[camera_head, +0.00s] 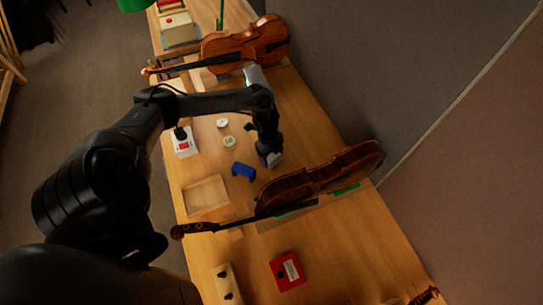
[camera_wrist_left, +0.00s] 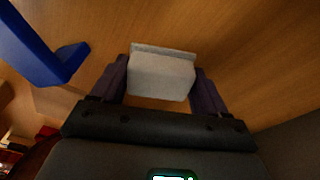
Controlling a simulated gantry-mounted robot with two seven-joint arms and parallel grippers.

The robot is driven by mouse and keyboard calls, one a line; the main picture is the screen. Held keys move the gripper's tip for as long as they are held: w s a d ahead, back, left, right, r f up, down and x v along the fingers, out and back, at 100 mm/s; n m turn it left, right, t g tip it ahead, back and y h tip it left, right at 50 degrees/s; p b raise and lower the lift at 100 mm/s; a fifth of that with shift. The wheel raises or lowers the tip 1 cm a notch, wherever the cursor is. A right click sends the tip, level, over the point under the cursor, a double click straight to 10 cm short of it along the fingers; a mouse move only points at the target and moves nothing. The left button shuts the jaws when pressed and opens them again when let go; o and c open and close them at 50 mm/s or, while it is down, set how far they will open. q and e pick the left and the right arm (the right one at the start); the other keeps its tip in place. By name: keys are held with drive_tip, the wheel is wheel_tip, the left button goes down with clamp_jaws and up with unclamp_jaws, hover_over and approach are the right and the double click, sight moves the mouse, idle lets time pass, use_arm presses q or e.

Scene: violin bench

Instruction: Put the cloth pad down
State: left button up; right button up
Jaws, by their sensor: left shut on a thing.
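My left gripper (camera_head: 268,152) reaches down over the wooden bench, between the blue holder and the near violin. In the left wrist view the left gripper (camera_wrist_left: 162,88) has its two dark fingers on either side of a pale grey, block-like cloth pad (camera_wrist_left: 162,75) and is shut on it. The pad (camera_head: 275,159) shows only as a small pale patch at the fingertips in the head view. I cannot tell whether its underside touches the bench. My right gripper is not in view.
A blue holder (camera_head: 243,171) stands close to the left of my gripper; it also shows in the left wrist view (camera_wrist_left: 45,50). A violin (camera_head: 320,178) lies just nearer, another violin (camera_head: 245,45) farther back. A shallow wooden tray (camera_head: 206,195), two white round pieces and a red box (camera_head: 287,271) are on the bench (camera_head: 330,260).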

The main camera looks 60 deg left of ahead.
use_arm(q)
drive_tip(key=shift+f, duration=0.35)
drive_tip(key=o, duration=1.1)
drive_tip(key=shift+f, duration=0.15)
wheel_tip(320, 180, up, 12)
drive_tip(key=a, duration=0.1)
drive_tip(key=shift+s+a, duration=0.2)
drive_tip(key=shift+a, duration=0.2)
